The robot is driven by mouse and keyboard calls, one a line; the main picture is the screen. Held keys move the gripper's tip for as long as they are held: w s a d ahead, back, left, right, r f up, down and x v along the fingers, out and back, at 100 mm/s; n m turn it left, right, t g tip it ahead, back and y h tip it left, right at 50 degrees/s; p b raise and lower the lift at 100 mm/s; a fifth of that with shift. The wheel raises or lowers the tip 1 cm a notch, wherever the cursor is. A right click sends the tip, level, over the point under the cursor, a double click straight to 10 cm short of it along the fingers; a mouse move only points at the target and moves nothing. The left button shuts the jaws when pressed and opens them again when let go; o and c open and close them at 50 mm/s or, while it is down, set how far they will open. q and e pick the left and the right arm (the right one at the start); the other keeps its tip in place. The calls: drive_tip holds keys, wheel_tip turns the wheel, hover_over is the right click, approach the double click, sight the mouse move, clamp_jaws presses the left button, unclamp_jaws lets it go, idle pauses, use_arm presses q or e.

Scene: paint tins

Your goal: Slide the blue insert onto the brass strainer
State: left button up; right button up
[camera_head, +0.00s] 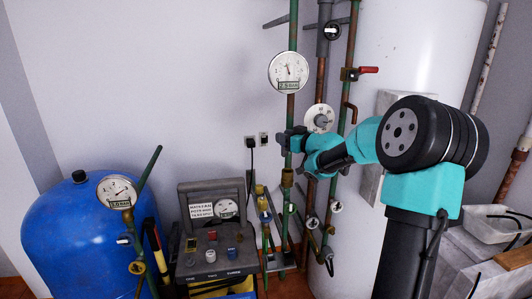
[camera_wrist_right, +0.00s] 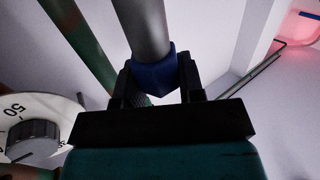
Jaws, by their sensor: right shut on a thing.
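My right gripper (camera_head: 287,141) is at the wall piping, in front of the green and copper riser. In the right wrist view, its two dark fingers (camera_wrist_right: 161,84) are shut on a blue piece (camera_wrist_right: 155,76), which looks like the blue insert. A grey cylinder (camera_wrist_right: 143,25) meets the blue piece from above; I cannot tell if it is inside it or behind it. In the head view the gripper hides the blue piece. Brass fittings (camera_head: 287,178) sit on the piping below the gripper; I cannot tell which one is the brass strainer. My left gripper is not in view.
A round gauge (camera_head: 288,72) is above the gripper, and a white dial (camera_head: 320,118) is close to its right. A red-handled valve (camera_head: 368,70) sticks out near my arm. A grey case (camera_head: 238,262) with small parts stands below, beside a blue tank (camera_head: 70,235).

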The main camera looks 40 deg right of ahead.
drive_tip(key=shift+s+d+r, duration=0.4)
drive_tip(key=shift+s+r, duration=0.2)
drive_tip(key=shift+h, duration=0.3)
drive_tip(key=shift+f, duration=2.95)
drive_tip(key=shift+f, duration=2.7)
idle(0.9)
drive_tip(key=o, duration=0.9)
